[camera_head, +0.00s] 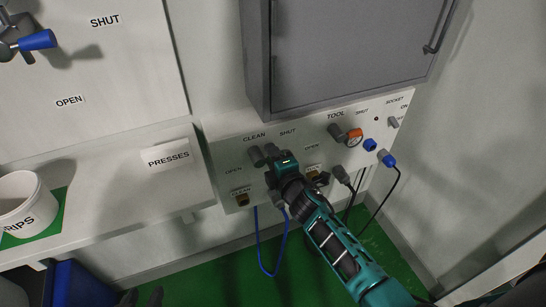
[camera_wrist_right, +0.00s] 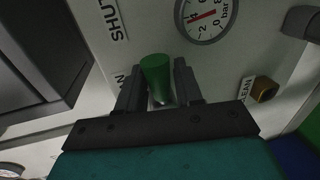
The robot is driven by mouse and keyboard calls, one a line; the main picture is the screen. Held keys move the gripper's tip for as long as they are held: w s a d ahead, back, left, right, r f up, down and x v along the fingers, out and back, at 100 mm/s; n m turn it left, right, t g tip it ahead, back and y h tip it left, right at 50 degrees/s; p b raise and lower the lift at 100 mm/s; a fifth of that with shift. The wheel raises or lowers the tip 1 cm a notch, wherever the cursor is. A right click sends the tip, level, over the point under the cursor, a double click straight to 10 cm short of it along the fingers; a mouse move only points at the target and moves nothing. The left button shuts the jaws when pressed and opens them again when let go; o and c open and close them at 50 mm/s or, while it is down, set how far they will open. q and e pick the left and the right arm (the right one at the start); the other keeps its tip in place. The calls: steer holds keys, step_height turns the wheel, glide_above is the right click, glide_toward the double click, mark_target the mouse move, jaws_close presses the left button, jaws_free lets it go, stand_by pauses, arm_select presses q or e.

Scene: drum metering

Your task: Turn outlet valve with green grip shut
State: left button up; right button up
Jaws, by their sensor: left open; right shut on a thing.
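The valve's green grip (camera_wrist_right: 156,72) shows in the right wrist view, between the two dark fingers of my right gripper (camera_wrist_right: 159,92). The gripper is shut on it. In the head view my right gripper (camera_head: 264,156) is at the wall panel (camera_head: 225,135), just below the CLEAN and SHUT labels, with OPEN to its lower left. The green grip is hidden there by the gripper. Two dark fingertips of my left gripper (camera_head: 141,298) show at the bottom edge of the head view, apart and empty, away from the valve.
A grey cabinet (camera_head: 350,50) juts out above the panel. A pressure gauge (camera_wrist_right: 207,17) is beside the grip. Blue hose (camera_head: 260,245) and dark cables hang below. A blue-handled valve (camera_head: 38,40), a PRESSES ledge (camera_head: 110,200) and a white bucket (camera_head: 30,195) are at left.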

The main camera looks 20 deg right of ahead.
steer(key=o, duration=1)
steer(key=shift+c, duration=0.2)
steer(key=shift+s, duration=0.15)
arm_select(q)
steer(key=shift+s+a+r+p, duration=0.2)
steer(key=shift+a+p, duration=0.25)
steer(key=shift+p, duration=0.4)
arm_select(e)
steer(key=s+r, duration=0.2)
steer(key=s, duration=1)
steer(key=shift+s+d+r, duration=0.15)
steer(key=shift+s+r, duration=0.05)
steer(key=shift+r, duration=0.1)
arm_select(q)
steer(key=shift+r, duration=0.1)
steer(key=r+p, duration=0.1)
steer(key=p, duration=0.1)
steer(key=a+r+p, duration=0.1)
steer(key=p, duration=0.1)
steer(key=shift+s+a+r+y, duration=0.2)
steer(key=shift+s+r+y, duration=0.1)
steer(key=shift+s+y, duration=0.1)
arm_select(e)
steer(key=s+a+f+m+g+y, duration=0.1)
steer(key=s+m+g, duration=0.4)
steer(key=s+m, duration=0.6)
steer(key=a+f+m, duration=0.1)
steer(key=f+m, duration=0.1)
steer(key=m, duration=0.3)
steer(key=shift+s+y, duration=0.3)
